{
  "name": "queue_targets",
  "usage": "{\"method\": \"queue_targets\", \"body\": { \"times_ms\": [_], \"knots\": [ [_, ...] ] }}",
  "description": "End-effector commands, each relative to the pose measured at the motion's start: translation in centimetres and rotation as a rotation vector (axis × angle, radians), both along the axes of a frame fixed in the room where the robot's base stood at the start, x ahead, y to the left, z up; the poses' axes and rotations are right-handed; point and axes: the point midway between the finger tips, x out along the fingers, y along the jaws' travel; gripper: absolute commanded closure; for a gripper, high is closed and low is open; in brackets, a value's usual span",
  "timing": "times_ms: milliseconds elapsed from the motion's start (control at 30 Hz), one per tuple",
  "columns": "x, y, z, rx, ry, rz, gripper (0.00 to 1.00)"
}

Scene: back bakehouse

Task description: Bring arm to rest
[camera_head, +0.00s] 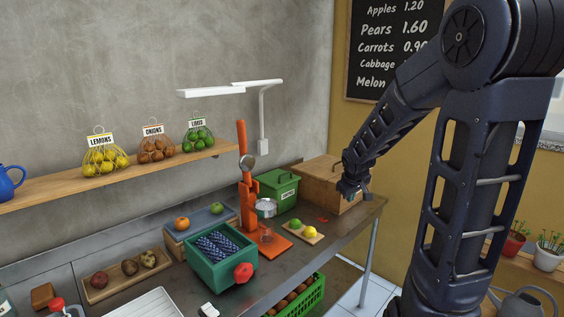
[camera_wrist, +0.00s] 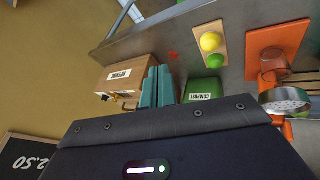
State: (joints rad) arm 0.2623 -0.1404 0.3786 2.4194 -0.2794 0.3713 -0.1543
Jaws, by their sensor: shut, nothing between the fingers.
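My arm rises at the right of the head view and bends down to the left over the counter's far right end. My gripper (camera_head: 353,190) hangs in front of the wooden box (camera_head: 318,178), above the counter (camera_head: 345,220). In the wrist view the two teal fingers of my gripper (camera_wrist: 158,86) are together, with nothing between them. They show against the wooden box (camera_wrist: 128,70) and the green compost box (camera_wrist: 204,89). How far the fingertips are from the wooden box is hard to tell.
An orange press (camera_head: 247,190) stands mid-counter. A small board (camera_head: 310,240) with a lemon and a lime lies to its right. A green bin (camera_head: 217,270) stands nearer. A shelf (camera_head: 40,197) holds netted fruit and onions. A red mark (camera_head: 323,219) lies on bare counter.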

Motion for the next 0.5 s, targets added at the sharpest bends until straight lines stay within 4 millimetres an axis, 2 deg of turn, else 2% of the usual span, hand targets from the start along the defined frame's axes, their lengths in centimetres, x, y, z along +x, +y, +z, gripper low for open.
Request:
{"method": "queue_targets", "body": {
  "times_ms": [33, 200, 500],
  "knots": [
    [-1.1, -0.3, 1.1, -0.001, -0.004, -0.028, 1.00],
    [-4.9, -1.5, 3.9, 0.016, 0.003, -0.128, 1.00],
    [-12.3, -2.9, 7.8, 0.099, 0.020, -0.287, 1.00]
  ]
}}
